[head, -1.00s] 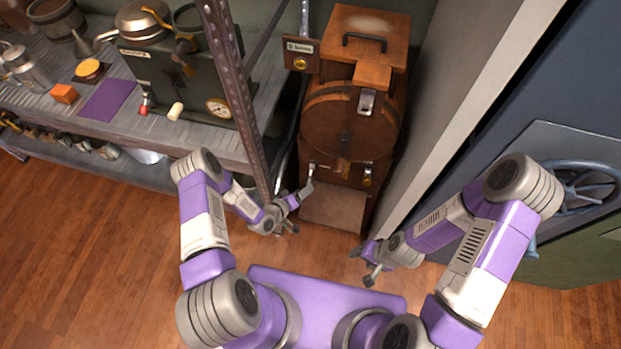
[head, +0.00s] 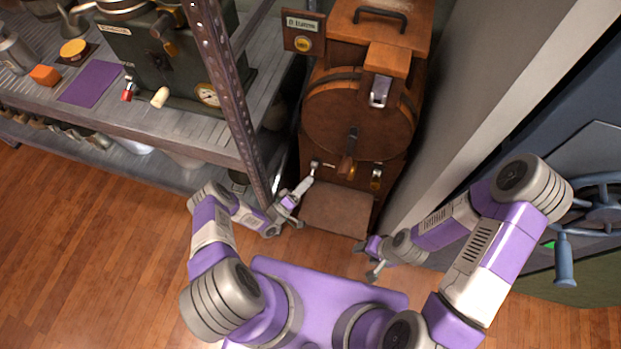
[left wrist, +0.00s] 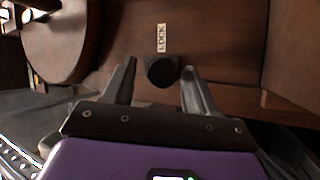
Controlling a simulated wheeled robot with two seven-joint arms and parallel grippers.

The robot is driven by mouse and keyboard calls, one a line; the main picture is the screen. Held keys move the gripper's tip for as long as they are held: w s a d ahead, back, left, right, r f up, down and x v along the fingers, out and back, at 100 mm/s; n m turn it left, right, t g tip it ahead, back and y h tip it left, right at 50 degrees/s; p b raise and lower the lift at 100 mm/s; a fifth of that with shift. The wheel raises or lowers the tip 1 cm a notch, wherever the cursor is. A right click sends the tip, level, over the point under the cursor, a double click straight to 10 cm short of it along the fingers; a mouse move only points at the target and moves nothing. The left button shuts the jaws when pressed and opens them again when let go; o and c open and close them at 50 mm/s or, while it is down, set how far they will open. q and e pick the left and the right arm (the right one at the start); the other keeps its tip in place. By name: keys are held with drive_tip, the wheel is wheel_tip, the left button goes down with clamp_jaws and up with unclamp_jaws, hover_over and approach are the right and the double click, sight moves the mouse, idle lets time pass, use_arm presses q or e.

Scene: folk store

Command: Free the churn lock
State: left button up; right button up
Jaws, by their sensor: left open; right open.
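A wooden churn (head: 358,120) with a round drum stands at the top centre of the head view. In the left wrist view, a dark round lock knob (left wrist: 162,71) sits on a brown wooden panel, beside a pale label (left wrist: 162,38) reading LOCK. My left gripper (head: 302,203) is at the churn's lower left. Its fingers, spread in the wrist view (left wrist: 158,76), stand either side of the knob with gaps; I cannot tell how deep they reach. I cannot make out the knob in the head view. My right gripper (head: 366,262) is open and empty, low in front of the churn.
A metal shelf post (head: 228,95) rises close to my left arm. The shelf (head: 120,125) holds a green machine with a gauge. A pale wall (head: 470,110) stands close right of the churn. A blue handwheel (head: 600,210) is at far right. Wooden floor lies open at left.

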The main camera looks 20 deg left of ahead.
use_arm(q)
drive_tip(key=shift+x, duration=1)
drive_tip(key=shift+c, duration=0.5)
clamp_jaws()
